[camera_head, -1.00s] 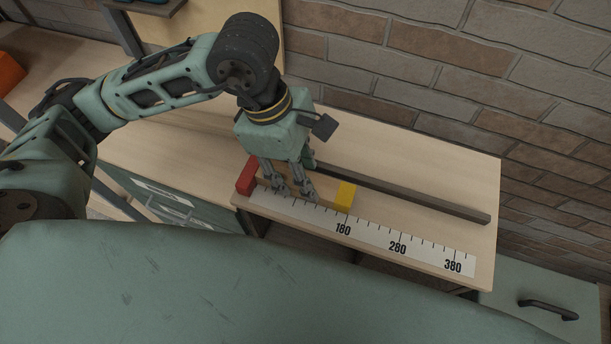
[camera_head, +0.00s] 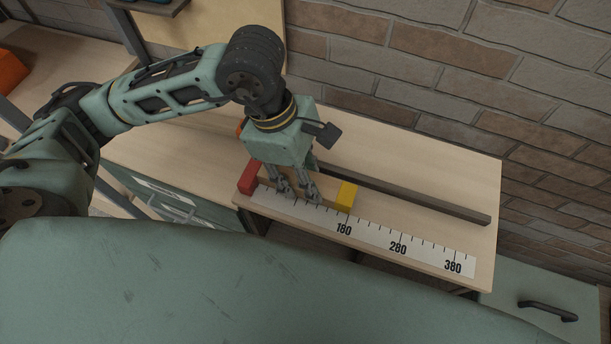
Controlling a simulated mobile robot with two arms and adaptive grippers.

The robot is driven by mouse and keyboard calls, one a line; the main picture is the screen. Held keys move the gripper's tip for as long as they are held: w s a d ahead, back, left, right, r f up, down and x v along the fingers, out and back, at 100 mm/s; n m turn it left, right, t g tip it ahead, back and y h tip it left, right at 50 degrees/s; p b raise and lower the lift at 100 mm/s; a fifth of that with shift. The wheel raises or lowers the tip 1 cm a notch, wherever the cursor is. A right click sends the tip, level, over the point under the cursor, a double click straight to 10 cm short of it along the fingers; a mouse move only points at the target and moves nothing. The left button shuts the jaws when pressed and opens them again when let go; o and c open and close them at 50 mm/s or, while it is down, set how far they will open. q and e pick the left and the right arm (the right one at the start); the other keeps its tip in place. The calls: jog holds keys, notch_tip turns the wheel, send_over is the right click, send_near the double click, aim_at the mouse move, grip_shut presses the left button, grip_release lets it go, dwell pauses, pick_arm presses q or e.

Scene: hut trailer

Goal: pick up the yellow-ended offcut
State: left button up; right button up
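The offcut is a light wood bar with a yellow end (camera_head: 346,195), lying on the bench along the back edge of the ruler strip (camera_head: 372,235). Its other end lies towards the red block (camera_head: 248,177) at the left. My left gripper (camera_head: 298,192) is low over the bar's middle, pointing down. Two of its fingers show on the bar's near side, over the ruler. The far side of the grip is mostly hidden by the hand, so I cannot tell whether the fingers press on the bar. My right gripper is not in view.
A long dark bar (camera_head: 410,196) lies on the bench behind the offcut, close to the hand. The brick wall (camera_head: 440,70) stands behind the bench. The bench top (camera_head: 465,165) is clear at the back right. A drawer handle (camera_head: 548,309) is at the lower right.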

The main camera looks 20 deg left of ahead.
pick_arm(q)
jog(key=shift+r, duration=0.55)
jog(key=r, duration=0.1)
jog(key=r+p, duration=0.2)
jog(key=shift+d+r, duration=0.35)
jog(key=shift+r, duration=0.05)
jog(key=s+d+r+p, duration=0.2)
jog(key=d+r, duration=0.4)
jog(key=d, duration=0.4)
jog(key=shift+s+d, duration=0.25)
jog(key=shift+s, duration=0.4)
